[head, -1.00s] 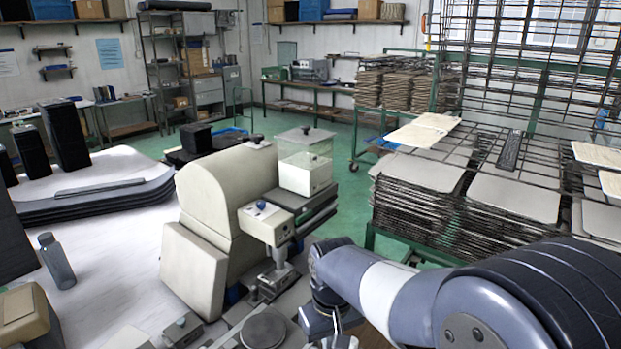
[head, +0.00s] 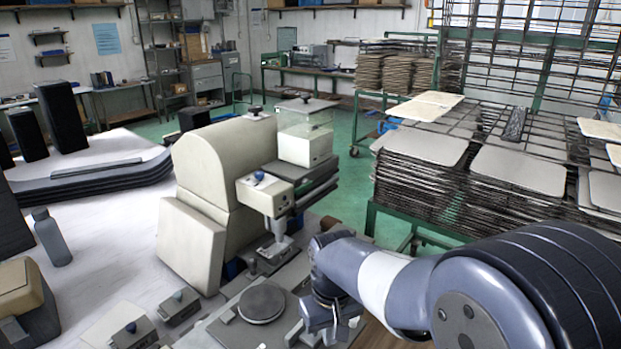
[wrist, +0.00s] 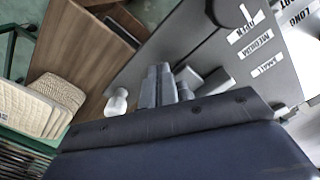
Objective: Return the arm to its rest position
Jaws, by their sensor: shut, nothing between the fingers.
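My arm (head: 385,280) reaches in from the lower right of the head view, bent at the elbow. My gripper (head: 318,333) hangs down at its end, low in the picture, just right of a round dark disc (head: 262,302) on a grey bench plate. In the wrist view my gripper (wrist: 158,84) has its fingers together with nothing between them. They point over a grey panel with printed labels (wrist: 255,45). Whether the fingertips touch anything below cannot be told.
A cream machine (head: 230,170) stands left of my arm. A green-framed rack (head: 420,215) with stacked panels stands to the right. A grey bottle (head: 52,238) is on the white table at left. In the wrist view a small white knob (wrist: 117,101) is left of the fingers.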

